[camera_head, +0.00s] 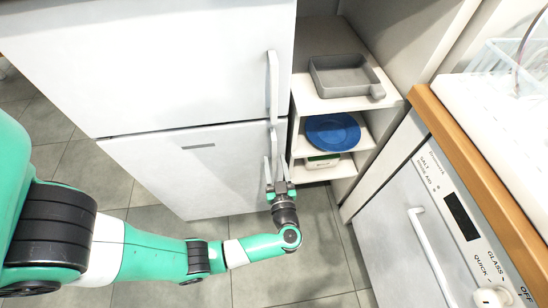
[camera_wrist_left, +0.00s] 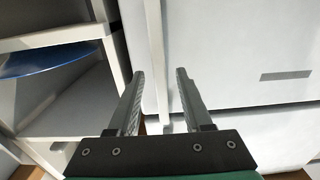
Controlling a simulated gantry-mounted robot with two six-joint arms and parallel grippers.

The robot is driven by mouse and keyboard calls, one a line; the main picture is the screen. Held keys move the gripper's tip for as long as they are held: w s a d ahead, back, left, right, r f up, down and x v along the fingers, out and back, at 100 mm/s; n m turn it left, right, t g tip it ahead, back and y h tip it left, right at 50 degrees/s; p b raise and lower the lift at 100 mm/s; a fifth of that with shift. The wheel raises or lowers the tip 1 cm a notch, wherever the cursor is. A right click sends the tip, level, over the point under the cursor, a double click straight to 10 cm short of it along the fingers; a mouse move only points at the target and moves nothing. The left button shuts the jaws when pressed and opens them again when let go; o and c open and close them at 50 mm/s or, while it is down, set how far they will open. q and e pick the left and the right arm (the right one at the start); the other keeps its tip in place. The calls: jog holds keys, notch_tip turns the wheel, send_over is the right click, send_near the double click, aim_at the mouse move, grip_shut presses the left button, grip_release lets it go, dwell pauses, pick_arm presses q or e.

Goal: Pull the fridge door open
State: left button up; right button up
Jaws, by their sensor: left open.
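The white fridge has an upper door (camera_head: 170,60) and a lower door (camera_head: 165,175), split by a seam. A vertical handle (camera_head: 272,85) is on the upper door's right edge. A second handle (camera_head: 273,138) is on the lower door, its lower part hidden by my gripper. My left gripper (camera_head: 276,170) is open at this lower handle. In the left wrist view, the lower handle (camera_wrist_left: 157,55) runs between the two spread fingers of my left gripper (camera_wrist_left: 160,85), with gaps on both sides. The lower door looks closed. My right gripper is not in view.
Open shelves right of the fridge hold a grey tray (camera_head: 343,75), a blue plate (camera_head: 332,131) and a white-green box (camera_head: 322,161). A dishwasher (camera_head: 415,225) under a wooden-edged counter (camera_head: 490,165) stands at right. The tiled floor before the fridge is clear around my arm.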

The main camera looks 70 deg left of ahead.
pick_arm(q)
jog(key=shift+b+x, duration=0.3)
jog(key=shift+x, duration=1.2)
jog(key=shift+c, duration=0.3)
grip_shut()
